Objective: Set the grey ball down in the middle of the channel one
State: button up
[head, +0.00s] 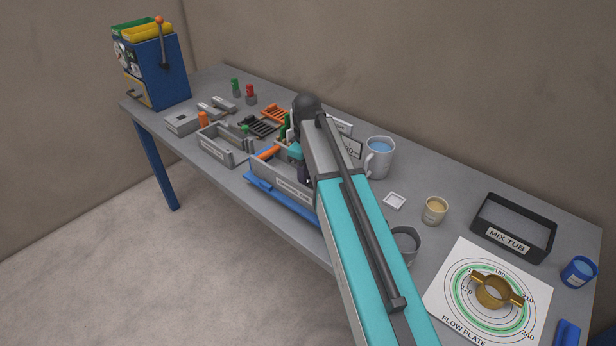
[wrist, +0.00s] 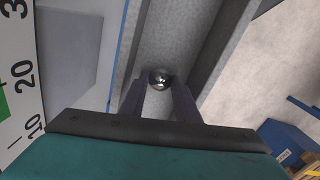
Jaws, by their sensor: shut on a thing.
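The grey ball (wrist: 160,79) is small and shiny. In the wrist view it sits between the tips of my gripper (wrist: 160,88), which is shut on it. Behind the ball in that view is a long grey channel (wrist: 178,35) with raised sides. The ball lies over the channel's floor, between its sides. I cannot tell whether it touches the floor. In the head view my gripper's dark fingers (head: 304,172) show beside a grey tray with a label (head: 292,187). My arm hides part of that tray, and the ball is not visible there.
A blue strip (head: 275,197) runs along the tray's front. A second grey tray (head: 225,152) stands to its left. A jug of blue liquid (head: 379,158) stands right of my arm. The flow plate sheet (head: 450,313) and mix tub (head: 512,228) lie farther right.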

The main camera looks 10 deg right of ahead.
jog(key=o, duration=1.3)
jog(key=shift+r, duration=0.1)
jog(key=shift+r+b, duration=1.55)
jog(key=shift+r, duration=5.3)
jog(key=shift+s+f, duration=0.1)
